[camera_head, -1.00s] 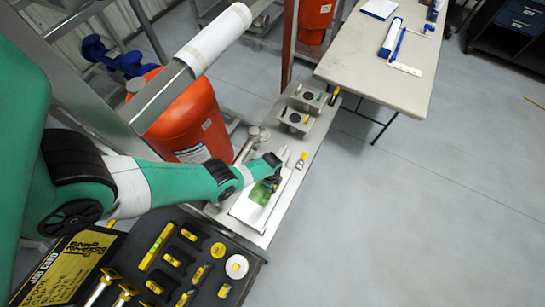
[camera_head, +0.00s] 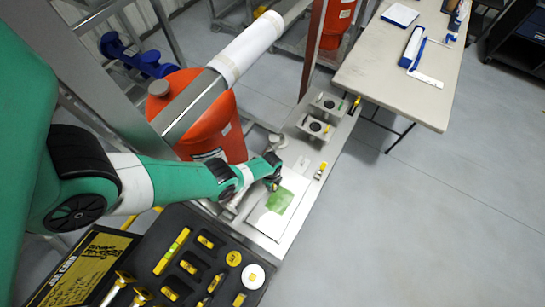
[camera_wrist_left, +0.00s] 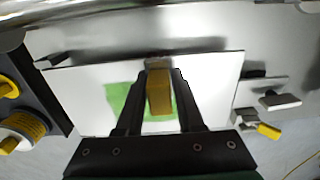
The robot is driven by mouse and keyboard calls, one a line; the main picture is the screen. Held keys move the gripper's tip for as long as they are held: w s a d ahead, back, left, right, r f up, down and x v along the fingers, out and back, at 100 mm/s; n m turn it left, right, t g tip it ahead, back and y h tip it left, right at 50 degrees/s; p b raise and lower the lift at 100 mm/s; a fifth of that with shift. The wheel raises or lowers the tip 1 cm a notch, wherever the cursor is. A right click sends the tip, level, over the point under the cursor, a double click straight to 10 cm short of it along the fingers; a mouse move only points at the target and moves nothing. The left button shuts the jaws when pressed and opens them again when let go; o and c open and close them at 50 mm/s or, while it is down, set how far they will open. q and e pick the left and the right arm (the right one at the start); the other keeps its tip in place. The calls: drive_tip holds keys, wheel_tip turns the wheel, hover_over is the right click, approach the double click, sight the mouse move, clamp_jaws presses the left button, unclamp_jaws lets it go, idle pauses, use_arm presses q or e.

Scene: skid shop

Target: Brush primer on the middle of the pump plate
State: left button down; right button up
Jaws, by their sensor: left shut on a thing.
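The pump plate (camera_head: 262,218) is a flat white rectangle on the grey skid, with a green patch (camera_head: 280,200) near its middle. In the left wrist view the plate (camera_wrist_left: 215,85) lies below my fingers, and the green patch (camera_wrist_left: 118,97) shows beside and partly behind them. My left gripper (camera_head: 275,183) is at the patch's upper left edge in the head view. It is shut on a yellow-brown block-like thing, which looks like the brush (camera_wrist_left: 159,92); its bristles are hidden. I cannot tell whether it touches the plate. My right gripper is not in view.
A black tool case (camera_head: 190,262) with yellow-marked tools lies in front of the skid. An orange tank (camera_head: 208,125) stands at the left.

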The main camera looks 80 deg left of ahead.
use_arm(q)
drive_tip(key=r, duration=0.1)
drive_tip(key=w+r+p, duration=0.1)
drive_tip(key=r, duration=0.1)
drive_tip(key=shift+w, duration=0.25)
drive_tip(key=shift+s+r+p, duration=0.15)
drive_tip(key=shift+r+p, duration=0.65)
drive_tip(key=shift+p, duration=0.15)
wheel_tip(320, 180, up, 3)
drive_tip(key=p, duration=0.3)
drive_tip(key=shift+r, duration=0.1)
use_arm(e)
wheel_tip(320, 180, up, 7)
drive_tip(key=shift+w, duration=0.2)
